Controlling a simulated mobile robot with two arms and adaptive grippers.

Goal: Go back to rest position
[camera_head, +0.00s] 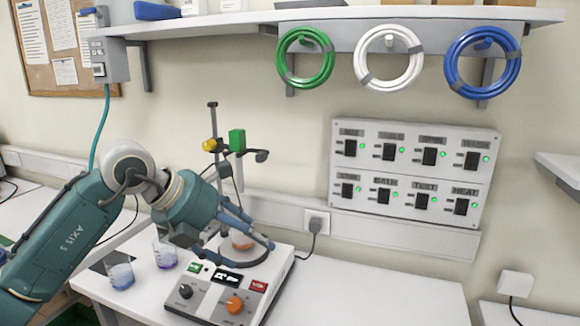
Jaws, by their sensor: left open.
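My left gripper (252,241) is open over the testing device (262,286) on the white bench. My left arm comes in from the left. My right gripper is not in the view.
Two beakers, one with blue (121,275) and one with purple contents (165,252), stand left of the device. A stand (214,140) with a green clamp rises behind it. A switch panel (412,171) is on the wall. The bench (375,298) is clear at right.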

